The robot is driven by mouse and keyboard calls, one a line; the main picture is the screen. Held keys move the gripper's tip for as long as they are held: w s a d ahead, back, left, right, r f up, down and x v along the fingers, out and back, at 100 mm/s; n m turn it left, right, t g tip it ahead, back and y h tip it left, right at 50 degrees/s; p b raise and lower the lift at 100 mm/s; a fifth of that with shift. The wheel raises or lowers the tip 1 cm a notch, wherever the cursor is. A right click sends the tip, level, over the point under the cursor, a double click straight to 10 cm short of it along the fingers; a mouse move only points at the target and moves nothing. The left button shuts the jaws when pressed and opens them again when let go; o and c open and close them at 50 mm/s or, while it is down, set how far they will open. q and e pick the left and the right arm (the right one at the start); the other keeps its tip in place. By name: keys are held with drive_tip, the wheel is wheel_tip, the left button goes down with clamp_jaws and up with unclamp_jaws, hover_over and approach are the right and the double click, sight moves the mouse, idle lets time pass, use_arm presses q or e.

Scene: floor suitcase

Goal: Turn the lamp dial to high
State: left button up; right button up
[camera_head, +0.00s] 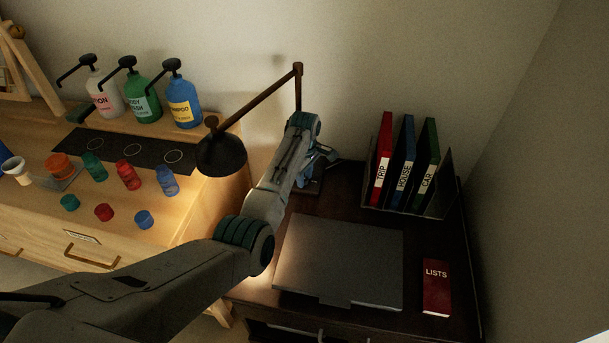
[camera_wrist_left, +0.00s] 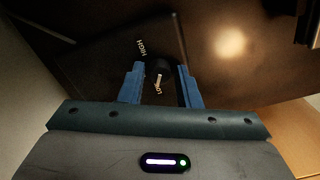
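The desk lamp has a dark shade (camera_head: 221,155) on a jointed rod, with its post behind my left arm. In the left wrist view its dark base plate (camera_wrist_left: 110,58) carries a round black dial (camera_wrist_left: 158,68) with a pale pointer line. The word HIGH is printed on the plate above the dial; the pointer lies toward a partly hidden label below it. My left gripper (camera_wrist_left: 160,78) is open, one blue finger on each side of the dial, with visible gaps. In the head view, my left gripper (camera_head: 320,160) is low at the lamp base. My right gripper is not in view.
The dark desk holds a closed grey laptop (camera_head: 340,258), a red LISTS book (camera_head: 436,287) and a rack of labelled binders (camera_head: 404,168). A wooden dresser (camera_head: 120,235) at left holds pump bottles (camera_head: 143,98) and several small coloured jars and lids.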

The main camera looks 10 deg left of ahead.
use_arm(q)
clamp_jaws()
